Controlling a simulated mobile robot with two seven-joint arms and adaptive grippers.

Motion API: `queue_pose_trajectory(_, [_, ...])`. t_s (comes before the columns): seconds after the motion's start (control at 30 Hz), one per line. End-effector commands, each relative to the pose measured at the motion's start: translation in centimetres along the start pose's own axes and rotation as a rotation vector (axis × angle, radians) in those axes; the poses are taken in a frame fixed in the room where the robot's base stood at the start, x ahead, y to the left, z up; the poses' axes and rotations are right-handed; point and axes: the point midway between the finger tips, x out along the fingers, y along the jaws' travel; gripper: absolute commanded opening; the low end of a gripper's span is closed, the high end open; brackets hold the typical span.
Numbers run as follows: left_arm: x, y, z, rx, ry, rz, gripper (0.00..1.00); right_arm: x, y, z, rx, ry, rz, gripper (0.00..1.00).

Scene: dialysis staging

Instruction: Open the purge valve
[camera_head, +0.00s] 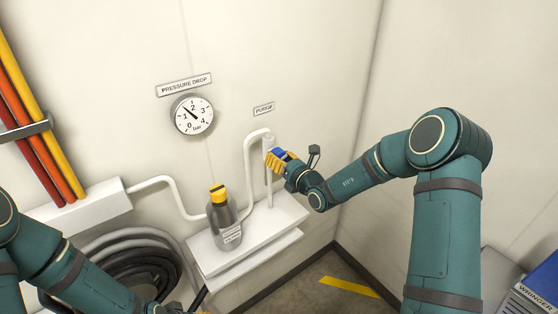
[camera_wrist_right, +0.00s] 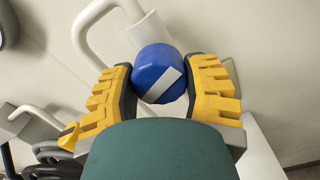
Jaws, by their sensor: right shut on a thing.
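The purge valve has a round blue knob (camera_wrist_right: 158,72) with a white bar mark running diagonally across its face. In the head view the knob (camera_head: 279,153) sits on the white pipe below the PURGE label (camera_head: 264,108). My right gripper (camera_head: 275,158) is shut on the knob; in the right wrist view its yellow fingers (camera_wrist_right: 161,88) press on its left and right sides. My left gripper (camera_head: 178,309) barely shows at the bottom edge of the head view, and its fingers are mostly cut off.
A grey bottle with a yellow cap (camera_head: 224,218) stands on the white wall shelf (camera_head: 265,240), left of the valve. A PRESSURE DROP gauge (camera_head: 193,115) hangs above. Coiled hoses (camera_head: 135,265) are at the lower left. A WRINGER bin (camera_head: 535,290) stands at the lower right.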

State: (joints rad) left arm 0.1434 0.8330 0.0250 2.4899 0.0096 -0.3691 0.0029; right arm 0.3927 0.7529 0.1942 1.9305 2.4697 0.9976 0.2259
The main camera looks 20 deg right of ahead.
Motion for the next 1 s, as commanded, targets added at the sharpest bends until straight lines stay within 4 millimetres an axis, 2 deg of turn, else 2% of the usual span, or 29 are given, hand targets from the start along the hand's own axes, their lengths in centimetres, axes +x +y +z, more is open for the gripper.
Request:
queue_pose_trajectory(0.57, [4.6, -1.5, 0.7, 0.001, -0.002, -0.008, 0.47, 0.0, -0.2, -0.3, -0.552, -0.001, 0.001, 0.13])
queue_pose_trajectory(1.0, [8.5, -3.1, 2.8, 0.014, -0.044, -0.003, 0.47, 0.0, -0.4, -0.3, -0.942, -0.001, 0.0, 0.13])
